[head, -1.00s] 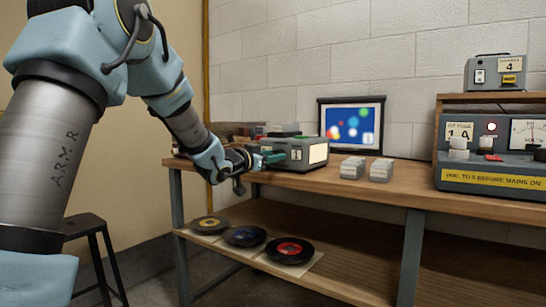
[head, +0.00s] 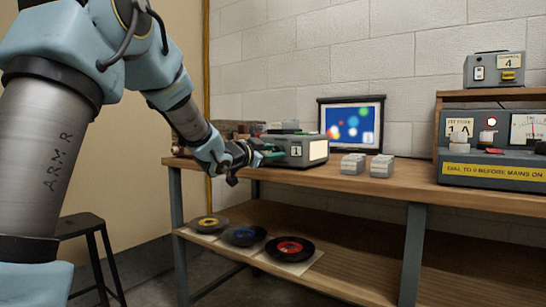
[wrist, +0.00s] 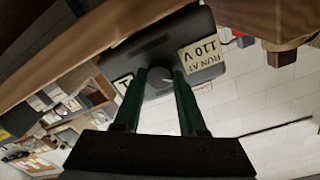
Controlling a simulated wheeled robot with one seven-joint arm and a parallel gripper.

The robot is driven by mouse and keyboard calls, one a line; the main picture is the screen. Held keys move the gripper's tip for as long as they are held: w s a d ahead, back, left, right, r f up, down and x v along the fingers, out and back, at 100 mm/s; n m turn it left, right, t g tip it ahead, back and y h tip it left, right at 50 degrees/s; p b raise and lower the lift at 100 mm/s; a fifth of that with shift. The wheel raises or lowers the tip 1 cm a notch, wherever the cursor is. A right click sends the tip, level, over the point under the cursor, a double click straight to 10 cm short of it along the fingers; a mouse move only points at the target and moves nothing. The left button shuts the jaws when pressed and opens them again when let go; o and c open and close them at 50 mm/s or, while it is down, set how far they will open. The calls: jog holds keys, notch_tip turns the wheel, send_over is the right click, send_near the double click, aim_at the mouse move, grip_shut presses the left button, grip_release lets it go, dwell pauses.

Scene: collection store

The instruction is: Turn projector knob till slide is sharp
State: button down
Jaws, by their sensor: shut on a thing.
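The grey slide projector (head: 300,150) stands on the wooden bench, with a "1" label on its near side. My gripper (head: 270,156) reaches it from the left with its green fingers. In the wrist view the fingers (wrist: 168,92) are on both sides of the dark round projector knob (wrist: 158,84) and closed on it. The knob is hidden by the fingers in the head view. The screen (head: 350,125) behind the projector shows red, green, yellow and white blobs on blue, with soft, blurred edges.
A grey control unit (head: 490,150) with a meter and lit red lamp stands farther right. Several records (head: 245,236) lie on the lower shelf. A dark stool (head: 85,230) is at left.

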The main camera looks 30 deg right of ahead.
jog(key=shift+c, duration=2.3)
grip_release()
jog(key=v, duration=1)
jog(key=shift+s+a+p, duration=0.2)
jog(key=shift+a+p, duration=0.15)
jog(key=shift+p, duration=0.05)
